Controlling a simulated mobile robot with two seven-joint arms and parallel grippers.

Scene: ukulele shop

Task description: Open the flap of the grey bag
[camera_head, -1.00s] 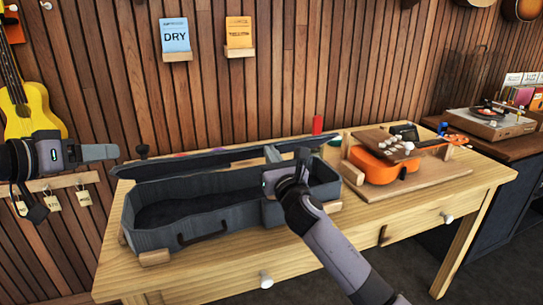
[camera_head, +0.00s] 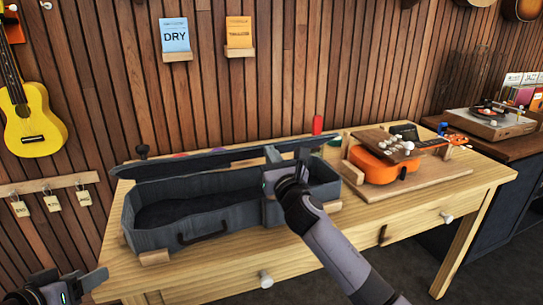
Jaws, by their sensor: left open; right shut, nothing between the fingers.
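The grey bag (camera_head: 225,222) is a case lying on the wooden table, with a dark handle on its front wall. Its main hollow is uncovered, and its long lid (camera_head: 190,165) stands back along the far edge. A small grey upright piece (camera_head: 272,154) shows inside the right part; I cannot tell if it is an inner flap. My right gripper (camera_head: 302,155) is shut and empty over that part, beside this piece; contact cannot be made out. My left gripper (camera_head: 95,280) is open and empty at the bottom left, away from the bag.
An orange ukulele (camera_head: 380,168) rests on a wooden board (camera_head: 425,185) to the right of the bag. A red object (camera_head: 318,124) stands behind it. A yellow ukulele (camera_head: 35,130) and hanging tags (camera_head: 52,202) are on the left wall. The table front has small knobs (camera_head: 265,279).

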